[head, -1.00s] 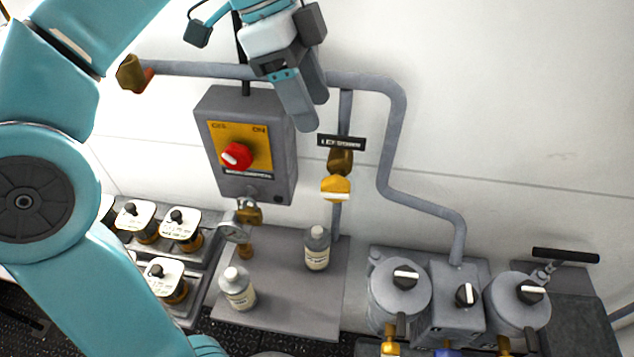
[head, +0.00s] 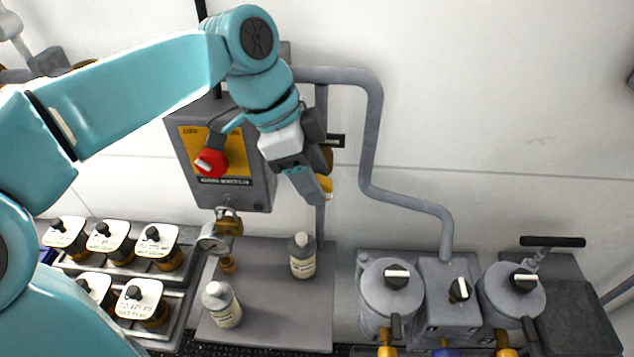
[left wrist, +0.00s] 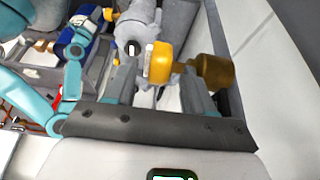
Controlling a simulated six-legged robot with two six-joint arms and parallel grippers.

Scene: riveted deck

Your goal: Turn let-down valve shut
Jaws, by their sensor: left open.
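The let-down valve is a yellow knob (head: 326,186) on a brass body (head: 327,157) on the wall pipe, below a black label (head: 335,141) partly covered by my arm. My left gripper (head: 318,194) is in front of it and hides much of the knob in the head view. In the left wrist view the yellow knob (left wrist: 160,62) with its pale stripe lies between my two open fingers (left wrist: 158,88), and the brass body (left wrist: 213,71) is to its right. I cannot tell whether the fingers touch the knob. My right gripper is not in view.
A grey switch box with a red knob (head: 211,163) is left of the valve. Two bottles (head: 302,256) (head: 222,305) stand on a grey plate. Grey canisters (head: 391,293) stand at right. The wall at right is clear.

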